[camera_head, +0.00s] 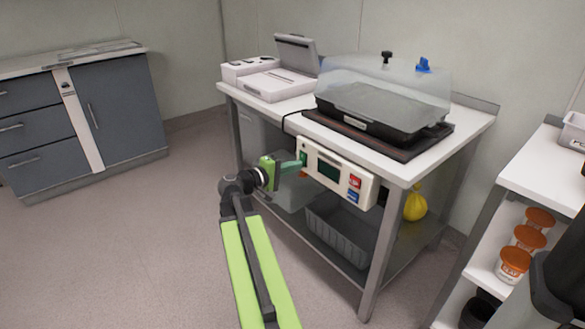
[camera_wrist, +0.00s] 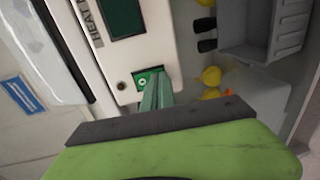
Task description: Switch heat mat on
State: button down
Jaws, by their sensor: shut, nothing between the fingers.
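The heat mat controller (camera_head: 335,174) is a cream box on the front edge of the white bench, with a dark display and red and blue buttons. In the wrist view the controller (camera_wrist: 155,50) carries part of a "HEAT" label, a green switch (camera_wrist: 143,79) and a small dark red lamp (camera_wrist: 121,86) that looks unlit. My gripper (camera_head: 302,159) is shut and empty at the controller's left end. In the wrist view my gripper's fingertips (camera_wrist: 158,80) are right at the green switch and cover part of it; I cannot tell whether they touch. The dark heat mat (camera_head: 318,118) lies under the propagator.
The propagator (camera_head: 385,95) has a clear lid and black tray. A white device (camera_head: 280,80) with a raised lid stands left of it. Shelves with orange-lidded jars (camera_head: 514,263) stand right. Floor at left is clear.

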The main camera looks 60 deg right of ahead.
jog(key=w+a+f+b, duration=0.2)
jog(key=w+a, duration=0.2)
jog(key=a, duration=0.9)
jog(key=shift+w, duration=0.15)
jog(key=w+a+r+n+t+p, duration=0.2)
jog(key=w+a+r+t+p, duration=0.15)
jog(key=w+a, duration=0.35)
jog(key=w+a+f+n+t+y+p, duration=0.1)
jog(key=w+a+f+y, duration=0.1)
jog(key=a+f, duration=0.35)
jog(key=w+a+f+t+y+p, duration=0.1)
jog(key=w+a+f+y+p, duration=0.15)
jog(key=a, duration=0.55)
jog(key=w+a+f+n+t+y+p, duration=0.1)
jog(key=w+a+f+y, duration=0.15)
jog(key=a, duration=0.45)
jog(key=s+a+f+g+y, duration=0.1)
jog(key=a+f+y, duration=0.25)
jog(key=a, duration=0.55)
jog(key=s+a+f+y, duration=0.15)
jog(key=a+y, duration=0.35)
jog(key=a, duration=0.5)
notch_tip(320, 180, up, 37)
jog(key=p, duration=3.8)
jog(key=shift+w, duration=0.15)
